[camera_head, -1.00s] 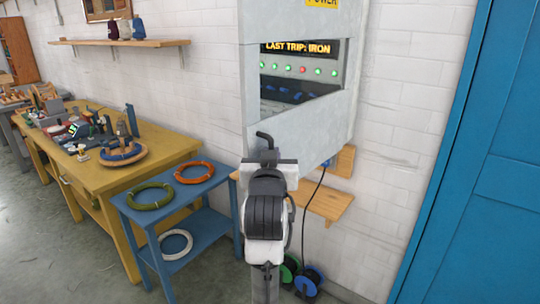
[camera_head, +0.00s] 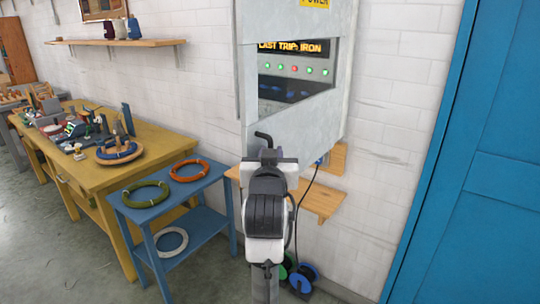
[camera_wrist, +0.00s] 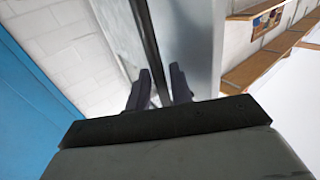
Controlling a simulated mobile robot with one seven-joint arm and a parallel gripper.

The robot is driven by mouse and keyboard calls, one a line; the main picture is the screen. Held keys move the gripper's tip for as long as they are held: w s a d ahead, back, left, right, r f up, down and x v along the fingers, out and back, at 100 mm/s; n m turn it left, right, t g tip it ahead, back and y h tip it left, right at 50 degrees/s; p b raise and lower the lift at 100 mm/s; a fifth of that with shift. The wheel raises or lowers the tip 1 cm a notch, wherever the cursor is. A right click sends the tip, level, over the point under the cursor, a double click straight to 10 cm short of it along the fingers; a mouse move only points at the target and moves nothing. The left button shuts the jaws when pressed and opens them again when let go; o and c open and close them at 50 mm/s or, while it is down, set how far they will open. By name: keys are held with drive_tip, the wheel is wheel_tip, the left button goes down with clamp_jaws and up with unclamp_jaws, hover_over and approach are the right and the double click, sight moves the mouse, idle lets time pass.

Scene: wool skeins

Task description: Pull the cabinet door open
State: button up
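The cabinet (camera_head: 345,100) is a pale grey metal box on the white wall with a yellow POWER label. Its door (camera_head: 305,125) has a window, through which a lit LAST TRIP: IRON sign and a row of small lamps show. A dark bar handle (camera_head: 263,136) has its bent end visible just above my gripper (camera_head: 268,158). In the wrist view the handle (camera_wrist: 150,45) runs down between the two fingers of my gripper (camera_wrist: 160,88), which are close on either side of it. Their contact with the bar is partly hidden. I cannot tell whether the door stands ajar.
A wooden shelf (camera_head: 322,201) and cable reels (camera_head: 300,278) are below the cabinet. A blue stand (camera_head: 188,216) with wire coils and a yellow workbench (camera_head: 95,175) are to the left. A blue door (camera_head: 490,150) is at the right. Open floor lies at lower left.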

drive_tip(key=shift+o, duration=0.2)
drive_tip(key=shift+a, duration=0.1)
drive_tip(key=s+a+b, duration=0.1)
drive_tip(key=s+b, duration=1)
drive_tip(key=s, duration=0.2)
drive_tip(key=shift+s+a, duration=0.15)
drive_tip(key=shift+s, duration=0.2)
drive_tip(key=shift+a, duration=0.15)
